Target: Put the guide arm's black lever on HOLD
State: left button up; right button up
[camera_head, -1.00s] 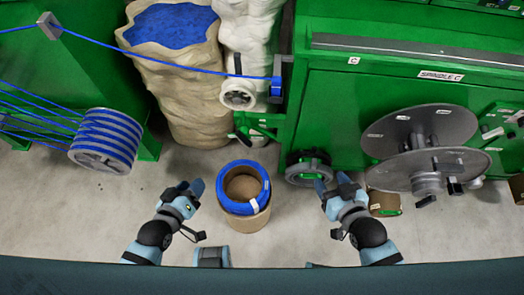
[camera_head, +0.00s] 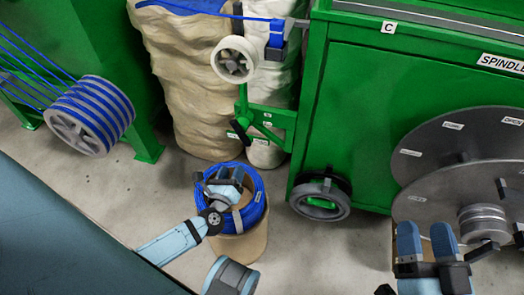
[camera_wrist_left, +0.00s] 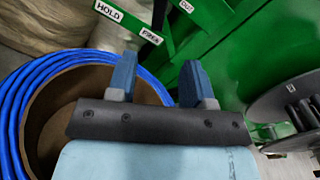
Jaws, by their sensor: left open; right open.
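The green guide arm (camera_head: 268,122) sticks out from the machine's left side, below a white roller. Its black lever (camera_head: 240,130) is small and dark at the arm's left end; I cannot tell which mark it is on. In the left wrist view a HOLD label (camera_wrist_left: 108,11) and a FREE label (camera_wrist_left: 151,36) show at the top, beyond my fingers. My left gripper (camera_head: 229,176) is open and empty, above the blue coil and short of the guide arm; its fingers (camera_wrist_left: 158,80) point toward the labels. My right gripper (camera_head: 427,242) is open and empty before the spindle discs.
The blue cable coil (camera_head: 262,200) sits on a cardboard core (camera_head: 240,243) below my left gripper. A dark wheel (camera_head: 320,198) is on the machine's lower left. Large grey discs (camera_head: 440,150) are at right. A cable drum (camera_head: 92,117) stands at left.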

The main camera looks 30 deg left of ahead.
aim_at(245, 142)
pick_arm(q)
jog(key=b+x, duration=0.1)
jog(key=x, duration=1.2)
jog(key=shift+w+a, duration=0.2)
jog(key=shift+w, duration=0.15)
pick_arm(e)
notch_tip(245, 142, down, 2)
jog(key=shift+w+a+f+g, duration=0.1)
jog(key=shift+a+g, duration=0.05)
jog(key=shift+g, duration=0.25)
pick_arm(q)
grip_shut()
